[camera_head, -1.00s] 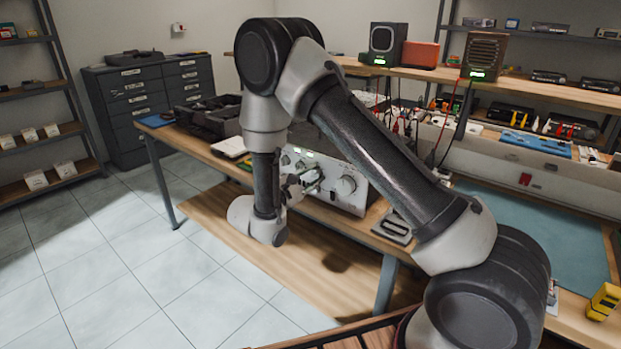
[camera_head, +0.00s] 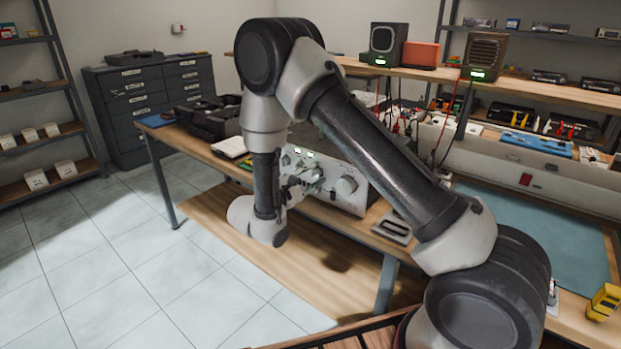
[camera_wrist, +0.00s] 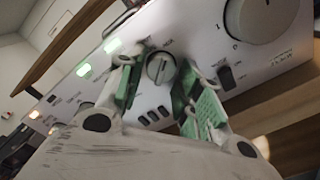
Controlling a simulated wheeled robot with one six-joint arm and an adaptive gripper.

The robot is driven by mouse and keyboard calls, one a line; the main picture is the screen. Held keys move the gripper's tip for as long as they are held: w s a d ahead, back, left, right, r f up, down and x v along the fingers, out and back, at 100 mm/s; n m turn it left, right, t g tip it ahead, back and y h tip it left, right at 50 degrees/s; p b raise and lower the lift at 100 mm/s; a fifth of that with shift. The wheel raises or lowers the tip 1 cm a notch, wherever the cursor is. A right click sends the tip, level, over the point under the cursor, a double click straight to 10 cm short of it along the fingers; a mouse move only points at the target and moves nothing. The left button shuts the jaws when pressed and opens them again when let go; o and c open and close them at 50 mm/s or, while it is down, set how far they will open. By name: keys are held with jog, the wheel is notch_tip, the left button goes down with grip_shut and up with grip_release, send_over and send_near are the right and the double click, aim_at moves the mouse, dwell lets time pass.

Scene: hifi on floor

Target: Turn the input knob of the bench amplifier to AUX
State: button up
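The bench amplifier (camera_head: 338,178) stands on the workbench, its pale front panel facing my gripper. In the wrist view the small input knob (camera_wrist: 161,69) sits on the panel, with a line across its face and small labels around it that are too blurred to read. My gripper (camera_wrist: 158,92) is open, its green-padded fingers on either side of the knob; I cannot tell whether they touch it. In the head view my gripper (camera_head: 301,184) is in front of the panel, partly hidden by my arm. The large volume knob (camera_head: 346,186) is to the right.
Green lights glow on the panel. A grey tray-like item (camera_head: 393,227) lies on the bench right of the amplifier. Tiled floor is clear at left.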

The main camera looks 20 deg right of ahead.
jog(key=v, duration=1.2)
jog(key=s+d+f+g, duration=0.4)
jog(key=s+d+g, duration=0.1)
jog(key=s+d+r+m+g+y, duration=0.3)
jog(key=s+d+r+g+y, duration=0.1)
jog(key=s+d+r+g, duration=0.3)
jog(key=s+d+r+m+t+y, duration=0.5)
jog(key=s+d+r+m+y, duration=0.5)
jog(key=s+r, duration=0.5)
notch_tip(320, 180, up, 3)
jog(key=d+m, duration=0.2)
jog(key=shift+s+d+f+t+y, duration=0.2)
jog(key=shift+d+f+t+y, duration=0.1)
jog(key=shift+t, duration=0.1)
